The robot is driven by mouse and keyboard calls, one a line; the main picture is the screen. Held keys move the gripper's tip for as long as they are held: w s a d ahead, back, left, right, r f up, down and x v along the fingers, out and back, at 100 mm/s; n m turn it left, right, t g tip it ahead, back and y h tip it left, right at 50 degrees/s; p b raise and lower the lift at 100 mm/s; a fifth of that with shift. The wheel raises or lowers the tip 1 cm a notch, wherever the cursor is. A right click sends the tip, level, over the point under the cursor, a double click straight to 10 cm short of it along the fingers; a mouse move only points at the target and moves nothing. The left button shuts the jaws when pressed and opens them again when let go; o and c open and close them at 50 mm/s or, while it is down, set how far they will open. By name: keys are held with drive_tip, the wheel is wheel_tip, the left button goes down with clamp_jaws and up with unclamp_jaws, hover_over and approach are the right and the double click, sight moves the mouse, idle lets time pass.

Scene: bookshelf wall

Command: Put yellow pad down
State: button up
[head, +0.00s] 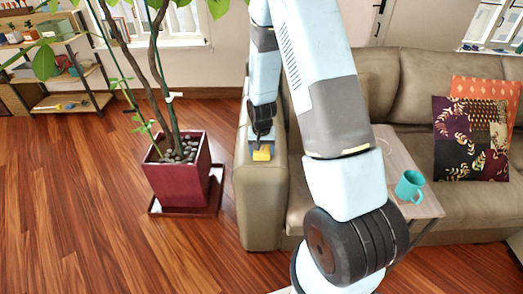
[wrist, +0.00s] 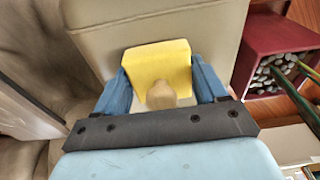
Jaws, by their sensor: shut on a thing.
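The yellow pad (wrist: 160,62) sits between the two blue fingers of my gripper (wrist: 160,88) in the wrist view. It has a tan knob facing the camera. My gripper is shut on it. In the head view the yellow pad (head: 262,155) shows small below my gripper (head: 262,145), at the sofa's left armrest (head: 262,200). The pad is over or on the armrest top; I cannot tell whether it touches the leather.
A maroon planter (head: 178,180) with a tree stands left of the armrest. A small side table (head: 395,155) with a teal mug (head: 410,186) stands at the sofa seat. Patterned cushions (head: 470,138) lie at the right. Wooden floor is clear at the left.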

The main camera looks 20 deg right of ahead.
drive_tip(key=shift+f, duration=0.1)
drive_tip(key=o, duration=1.1)
wheel_tip(320, 180, up, 13)
drive_tip(key=s, duration=0.1)
wheel_tip(320, 180, up, 19)
drive_tip(key=n+t, duration=0.2)
hover_over(262, 153)
drive_tip(key=s, duration=1)
drive_tip(key=s+r+t, duration=0.1)
drive_tip(key=s+r, duration=0.4)
drive_tip(key=s, duration=0.3)
drive_tip(key=s+r+n+t, duration=0.1)
drive_tip(key=s+r, duration=0.4)
drive_tip(key=s, duration=0.3)
drive_tip(key=shift+s+d+n, duration=0.15)
drive_tip(key=shift+s+n, duration=0.1)
drive_tip(key=shift+n, duration=0.05)
